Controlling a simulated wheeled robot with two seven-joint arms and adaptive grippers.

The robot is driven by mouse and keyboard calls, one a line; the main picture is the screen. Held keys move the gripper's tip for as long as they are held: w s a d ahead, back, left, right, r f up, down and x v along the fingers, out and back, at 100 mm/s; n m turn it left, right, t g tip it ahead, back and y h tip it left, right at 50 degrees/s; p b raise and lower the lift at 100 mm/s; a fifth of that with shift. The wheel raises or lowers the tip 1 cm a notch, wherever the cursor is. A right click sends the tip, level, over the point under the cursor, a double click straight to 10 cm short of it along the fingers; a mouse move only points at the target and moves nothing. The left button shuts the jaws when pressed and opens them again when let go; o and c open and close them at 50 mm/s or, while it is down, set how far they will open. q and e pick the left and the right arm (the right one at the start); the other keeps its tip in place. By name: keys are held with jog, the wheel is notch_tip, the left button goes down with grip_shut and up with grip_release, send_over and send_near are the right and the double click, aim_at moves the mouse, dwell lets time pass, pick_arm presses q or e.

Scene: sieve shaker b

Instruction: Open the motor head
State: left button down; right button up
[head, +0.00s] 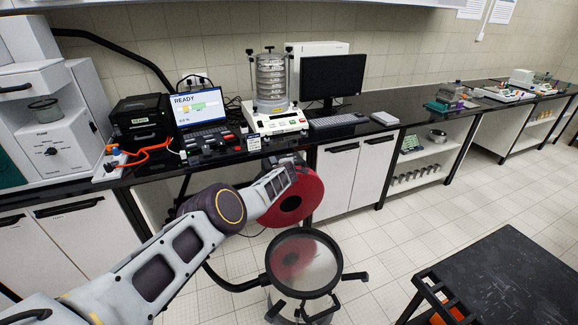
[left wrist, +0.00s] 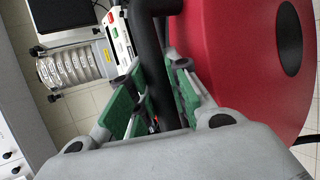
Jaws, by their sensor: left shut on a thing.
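The motor head is a thick red disc (head: 306,195) with a dark round centre. In the head view it stands steeply tilted above and apart from the round, black-rimmed sieve (head: 303,262) on its floor stand. My left gripper (head: 285,178) is at the disc's upper left, partly in front of it. In the left wrist view its green-padded fingers (left wrist: 160,78) are closed around a black bar (left wrist: 153,40), with the red disc (left wrist: 240,65) close beside on the right. My right gripper is not in view.
The black-topped bench (head: 215,155) runs behind, with a sieve stack (head: 271,80) on a shaker, a laptop (head: 198,108) and a monitor (head: 333,78). A black cart (head: 500,270) stands at front right. Tiled floor is clear between it and the sieve.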

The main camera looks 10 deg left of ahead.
pick_arm(q)
jog(key=shift+a+f, duration=0.1)
jog(key=shift+a, duration=0.05)
jog(key=c, duration=1.3)
grip_release()
jog(key=shift+c, duration=0.2)
jog(key=shift+s, duration=0.1)
